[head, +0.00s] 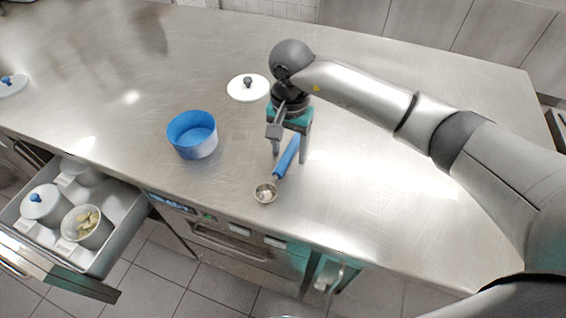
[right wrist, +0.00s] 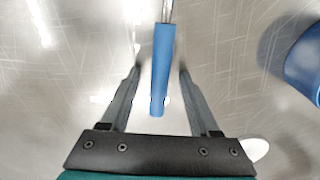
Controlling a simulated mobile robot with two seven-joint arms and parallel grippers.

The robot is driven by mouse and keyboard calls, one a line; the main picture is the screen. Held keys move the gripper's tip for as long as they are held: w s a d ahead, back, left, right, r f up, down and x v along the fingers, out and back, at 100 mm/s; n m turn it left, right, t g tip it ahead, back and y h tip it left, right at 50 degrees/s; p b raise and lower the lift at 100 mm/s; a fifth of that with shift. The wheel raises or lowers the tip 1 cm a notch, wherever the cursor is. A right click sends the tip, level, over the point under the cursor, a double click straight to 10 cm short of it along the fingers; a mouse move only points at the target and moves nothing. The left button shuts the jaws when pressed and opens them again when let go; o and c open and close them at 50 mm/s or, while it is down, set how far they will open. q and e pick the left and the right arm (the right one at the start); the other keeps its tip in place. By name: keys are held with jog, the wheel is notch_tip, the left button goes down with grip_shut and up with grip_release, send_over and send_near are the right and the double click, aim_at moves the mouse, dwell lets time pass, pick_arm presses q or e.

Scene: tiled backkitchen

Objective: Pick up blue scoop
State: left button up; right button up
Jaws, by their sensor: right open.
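The blue scoop (head: 286,157) lies on the steel counter, its blue handle pointing away and its round metal bowl (head: 265,192) toward the counter's front edge. My right gripper (head: 288,158) is open above the handle. In the right wrist view the blue handle (right wrist: 162,70) runs between the two open fingers (right wrist: 160,72), apart from both, and the scoop's bowl is out of the picture. My left gripper is not in view.
A blue bowl (head: 194,136) stands left of the scoop. A white lid (head: 248,88) with a dark knob lies behind it. An open drawer (head: 118,222) at lower left holds several containers. The counter (head: 380,210) right of the scoop is clear.

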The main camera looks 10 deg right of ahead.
jog(key=shift+f, duration=0.1)
grip_shut()
dwell(0.4)
